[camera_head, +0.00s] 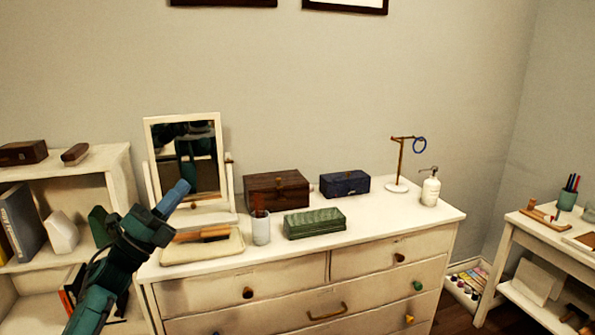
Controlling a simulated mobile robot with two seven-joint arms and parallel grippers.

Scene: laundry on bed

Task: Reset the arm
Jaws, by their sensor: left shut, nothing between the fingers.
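My left arm (115,265) comes in from the lower left and reaches up and to the right. My left gripper (180,190) is shut and empty. It shows in front of the lower part of the white-framed mirror (220,152), whose glass reflects parts of me. I cannot tell how far the gripper is from the mirror. My right gripper is not in view.
A white dresser (390,245) carries a wooden box (277,190), a blue box (345,184), a green box (315,222), a cup (261,229), a jewelry stand (398,165) and a pump bottle (430,190). Shelves (85,180) stand left; a desk (530,225) stands right.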

